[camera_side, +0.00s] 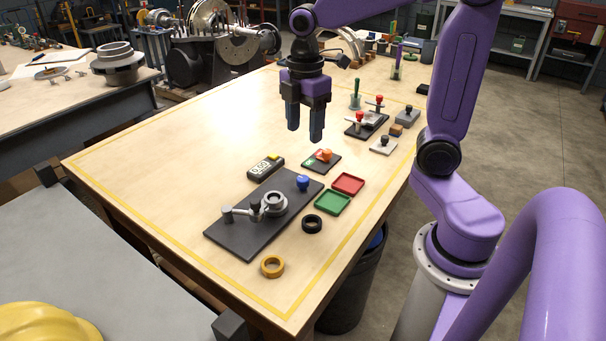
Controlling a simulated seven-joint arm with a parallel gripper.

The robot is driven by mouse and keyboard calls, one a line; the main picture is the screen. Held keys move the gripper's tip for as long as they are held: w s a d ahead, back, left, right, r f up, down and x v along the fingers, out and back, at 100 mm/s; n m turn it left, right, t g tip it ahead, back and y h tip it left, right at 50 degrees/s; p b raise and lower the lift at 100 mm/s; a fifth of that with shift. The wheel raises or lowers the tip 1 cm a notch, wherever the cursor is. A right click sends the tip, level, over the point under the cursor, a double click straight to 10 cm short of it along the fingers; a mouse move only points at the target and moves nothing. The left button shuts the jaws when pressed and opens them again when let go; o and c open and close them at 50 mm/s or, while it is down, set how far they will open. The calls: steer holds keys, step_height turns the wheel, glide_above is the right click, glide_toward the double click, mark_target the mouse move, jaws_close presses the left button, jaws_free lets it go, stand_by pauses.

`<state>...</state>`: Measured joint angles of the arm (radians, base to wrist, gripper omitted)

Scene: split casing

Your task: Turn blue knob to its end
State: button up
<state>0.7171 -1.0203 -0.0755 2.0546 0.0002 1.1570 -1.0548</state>
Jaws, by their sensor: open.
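The blue knob (302,182) sits at the far right end of a dark base plate (240,238) on the wooden table. On the same plate are a grey ring-shaped casing (274,202) and a lever clamp with a black tip (255,208). My gripper (305,137) is open and empty. It hangs pointing down above the table, higher than the knob and apart from it. Nothing covers the knob, but any marking of its turn is too small to tell.
Near the plate lie a meter (265,168), a small plate with an orange knob (323,155), a red tray (348,184), a green tray (332,203), a black ring (312,224) and a yellow ring (272,266). Clamps with red knobs (360,117) stand farther back. The table's left side is clear.

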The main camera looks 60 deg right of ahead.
mark_target(303, 178)
steer(key=w+d, duration=0.3)
steer(key=d, duration=0.1)
steer(key=shift+n, duration=0.3)
steer(key=f, duration=1.6)
steer(key=shift+s+a+f, duration=0.1)
steer(key=shift+a+f, duration=0.1)
steer(key=shift+a, duration=0.05)
steer(key=c, duration=1)
